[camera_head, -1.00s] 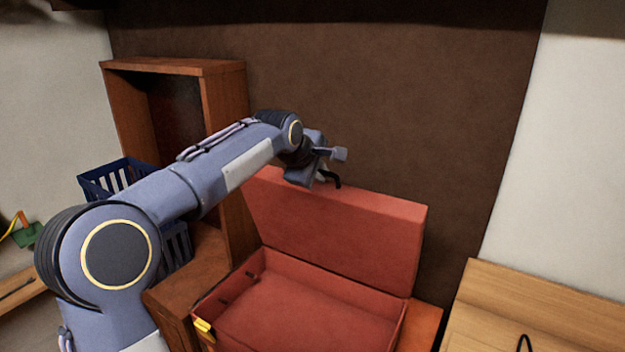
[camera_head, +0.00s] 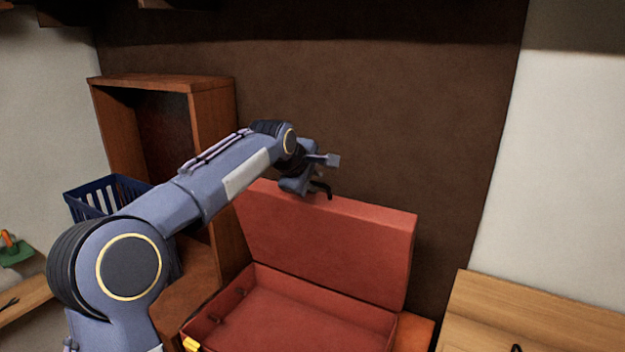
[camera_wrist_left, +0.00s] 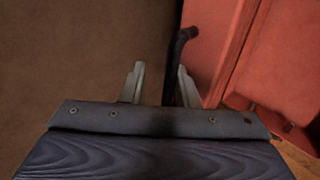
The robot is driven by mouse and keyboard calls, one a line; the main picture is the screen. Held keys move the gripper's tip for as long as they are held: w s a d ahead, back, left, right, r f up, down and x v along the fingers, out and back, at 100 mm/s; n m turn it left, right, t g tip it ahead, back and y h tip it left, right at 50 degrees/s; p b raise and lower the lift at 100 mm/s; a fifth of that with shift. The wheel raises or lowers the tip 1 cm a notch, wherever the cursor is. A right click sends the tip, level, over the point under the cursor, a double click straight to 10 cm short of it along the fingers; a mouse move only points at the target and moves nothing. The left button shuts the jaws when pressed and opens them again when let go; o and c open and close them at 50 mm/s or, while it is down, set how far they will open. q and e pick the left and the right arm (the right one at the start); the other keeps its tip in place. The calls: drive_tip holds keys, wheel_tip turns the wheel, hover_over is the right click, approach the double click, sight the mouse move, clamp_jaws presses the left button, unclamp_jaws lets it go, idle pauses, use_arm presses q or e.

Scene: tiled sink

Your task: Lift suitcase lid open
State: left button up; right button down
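The red suitcase (camera_head: 310,318) is open, with its inside showing. Its lid (camera_head: 330,240) stands raised at the back, close to the brown wall. A black curved handle (camera_head: 323,189) sticks up at the lid's top edge. My left gripper (camera_head: 326,166) is at that edge, beside the handle. In the left wrist view, the two fingers of the left gripper (camera_wrist_left: 161,84) are apart. The black handle (camera_wrist_left: 178,58) reaches down between them, nearer the right finger; contact cannot be told. The red lid (camera_wrist_left: 215,45) is to the right there. My right gripper is not in view.
A wooden shelf unit (camera_head: 215,125) stands left of the suitcase, with a blue basket (camera_head: 95,198) behind my left arm. A light wooden surface (camera_head: 540,310) lies at the right. The brown wall (camera_head: 380,110) rises behind the lid.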

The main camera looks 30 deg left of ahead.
use_arm(q)
drive_tip(key=shift+f, duration=0.6)
drive_tip(key=shift+w+r+p+v, duration=0.1)
drive_tip(key=shift+p+v, duration=0.05)
drive_tip(key=shift+v, duration=0.6)
drive_tip(key=shift+w+r+p+v, duration=0.1)
drive_tip(key=shift+r+p+v, duration=0.05)
drive_tip(key=shift+v, duration=1.6)
drive_tip(key=p+v, duration=0.1)
drive_tip(key=v, duration=0.3)
drive_tip(key=shift+s+r, duration=0.1)
drive_tip(key=shift+s, duration=0.1)
drive_tip(key=s+d+f+m+g+h, duration=0.1)
drive_tip(key=s+d+f+m, duration=0.2)
drive_tip(key=s, duration=0.7)
drive_tip(key=s+d+f+m+g+h, duration=0.1)
drive_tip(key=s+d+f+m, duration=0.3)
drive_tip(key=s+f+m, duration=0.3)
drive_tip(key=s+d+f+m+g+h, duration=0.1)
drive_tip(key=s+d+f+m, duration=0.3)
drive_tip(key=s+f, duration=0.9)
drive_tip(key=s+m+g, duration=0.1)
drive_tip(key=s+m, duration=0.1)
drive_tip(key=shift+s+d, duration=0.25)
